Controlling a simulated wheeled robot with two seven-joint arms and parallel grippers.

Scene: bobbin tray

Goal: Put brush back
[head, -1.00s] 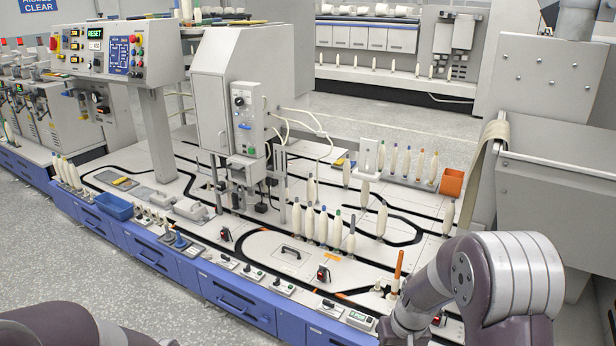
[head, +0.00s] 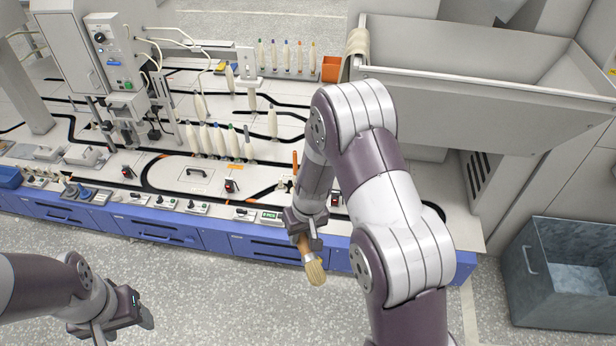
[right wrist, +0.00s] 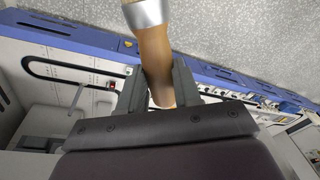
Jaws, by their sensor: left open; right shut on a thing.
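The brush (head: 312,264) has a wooden handle, a metal band and pale bristles. It hangs bristles down and slightly tilted in front of the blue bench front in the head view. My right gripper (head: 305,242) is shut on its handle. In the right wrist view, the brush handle (right wrist: 154,60) sits between the two fingers (right wrist: 158,88), with the metal band at the top edge. My left gripper (head: 140,312) is low at the left over the floor, open and apart from everything.
The bench (head: 215,215) holds several bobbins (head: 220,140), control boxes and black tracks. An upright orange stick (head: 295,163) stands just behind my right wrist. An orange bin (head: 331,68) is at the back. A grey crate (head: 560,262) stands on the floor at right. The front floor is clear.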

